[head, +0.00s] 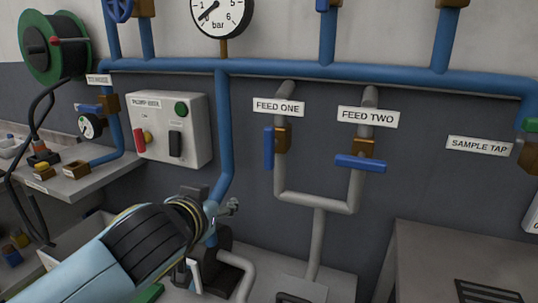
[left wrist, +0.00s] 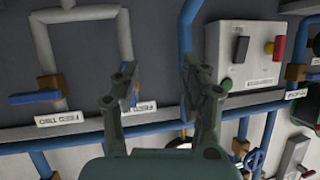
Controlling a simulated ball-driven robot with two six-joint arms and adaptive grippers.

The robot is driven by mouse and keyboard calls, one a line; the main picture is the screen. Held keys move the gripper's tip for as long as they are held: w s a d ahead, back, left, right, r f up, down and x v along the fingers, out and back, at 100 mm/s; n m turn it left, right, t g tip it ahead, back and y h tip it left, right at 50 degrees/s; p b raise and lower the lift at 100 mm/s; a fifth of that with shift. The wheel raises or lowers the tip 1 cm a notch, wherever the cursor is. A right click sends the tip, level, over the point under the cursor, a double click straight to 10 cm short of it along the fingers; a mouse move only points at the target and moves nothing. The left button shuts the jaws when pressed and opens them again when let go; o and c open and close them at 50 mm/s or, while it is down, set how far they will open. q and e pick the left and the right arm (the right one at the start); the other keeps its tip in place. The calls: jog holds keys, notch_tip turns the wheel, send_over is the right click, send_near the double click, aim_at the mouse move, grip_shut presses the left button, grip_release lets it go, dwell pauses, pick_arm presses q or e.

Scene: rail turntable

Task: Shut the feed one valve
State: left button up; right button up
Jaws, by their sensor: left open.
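The feed one valve (head: 283,139) is a brass body on a grey pipe, under the FEED ONE label (head: 279,107). Its blue lever (head: 269,148) hangs vertically, along the pipe. My left gripper (head: 227,208) is open, lower and to the left of this valve, apart from it in the picture. In the left wrist view, which is upside down, the open fingers (left wrist: 157,72) have nothing between them. One finger partly hides the feed one valve and its label (left wrist: 142,107) there. My right gripper is in neither view.
The feed two valve (head: 364,148) has its blue lever (head: 361,163) crosswise to the pipe. A control box (head: 190,143) and a blue vertical pipe (head: 225,130) are left of feed one. A grey bench (head: 450,250) is at right.

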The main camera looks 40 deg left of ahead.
aim_at(267, 144)
pick_arm(q)
jog(key=w+r+t+p, duration=0.1)
jog(key=w+r, duration=0.1)
jog(key=w, duration=0.3)
jog(key=w+r+t+h, duration=0.1)
jog(key=w+r+t, duration=0.1)
jog(key=w, duration=0.4)
jog(key=w+r+m+t+p, duration=0.1)
jog(key=w+r+t, duration=0.1)
jog(key=w, duration=0.3)
jog(key=shift+w+p, duration=0.15)
jog(key=shift+p, duration=0.2)
jog(key=shift+w+a+f+t+h, duration=0.15)
jog(key=shift+w+t+h, duration=0.2)
jog(key=shift+w, duration=0.3)
grip_shut()
